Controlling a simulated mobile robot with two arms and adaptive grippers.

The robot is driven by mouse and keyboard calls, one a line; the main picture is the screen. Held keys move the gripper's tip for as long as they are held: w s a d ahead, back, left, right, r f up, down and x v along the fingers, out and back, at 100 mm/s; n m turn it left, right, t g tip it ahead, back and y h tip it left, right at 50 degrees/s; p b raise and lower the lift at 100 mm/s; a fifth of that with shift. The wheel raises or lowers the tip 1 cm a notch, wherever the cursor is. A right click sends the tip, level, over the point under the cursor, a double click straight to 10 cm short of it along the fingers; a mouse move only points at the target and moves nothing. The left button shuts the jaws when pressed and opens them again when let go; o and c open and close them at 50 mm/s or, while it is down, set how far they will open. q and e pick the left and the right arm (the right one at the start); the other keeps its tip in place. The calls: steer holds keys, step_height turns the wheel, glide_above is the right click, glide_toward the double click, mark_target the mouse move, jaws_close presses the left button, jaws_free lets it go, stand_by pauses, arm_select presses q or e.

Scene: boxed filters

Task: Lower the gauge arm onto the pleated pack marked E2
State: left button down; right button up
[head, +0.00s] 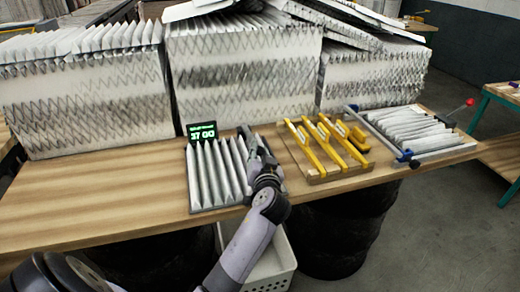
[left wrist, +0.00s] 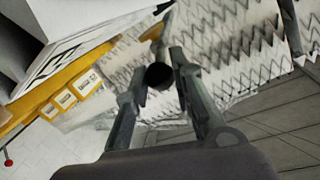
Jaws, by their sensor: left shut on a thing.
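My left gripper (head: 255,147) is over the right side of a white pleated pack (head: 208,172) on the table in the head view. In the left wrist view its two fingers (left wrist: 160,88) are around a dark round-ended piece (left wrist: 158,76), which looks like the gauge arm's handle. The gripper is shut on it. The rest of the gauge arm is hidden or cannot be made out. No E2 mark is readable on the pack. My right gripper is not in view.
A wooden board (head: 318,177) with several yellow bars (head: 345,146) lies right of the gripper. A second pleated pack (head: 413,128) sits in a frame with a red-knobbed lever (head: 468,103). Large pleated stacks (head: 85,105) block the back. The table's left front (head: 90,195) is clear.

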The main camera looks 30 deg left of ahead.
arm_select(q)
steer(key=shift+g+h, duration=0.4)
steer(key=shift+g, duration=0.1)
steer(key=r+p, duration=0.3)
steer(key=a+r+p, duration=0.1)
steer(key=p, duration=0.1)
steer(key=shift+w+r, duration=0.35)
steer(key=shift+w, duration=0.05)
steer(key=shift+w+a+r, duration=0.1)
steer(key=shift+w+r, duration=0.05)
steer(key=shift+r, duration=0.2)
steer(key=c, duration=1.8)
jaws_free()
steer(key=o, duration=0.4)
steer(key=shift+f, duration=0.15)
steer(key=shift+o, duration=0.2)
steer(key=v, duration=0.7)
steer(key=shift+s+d, duration=0.2)
steer(key=shift+s, duration=0.05)
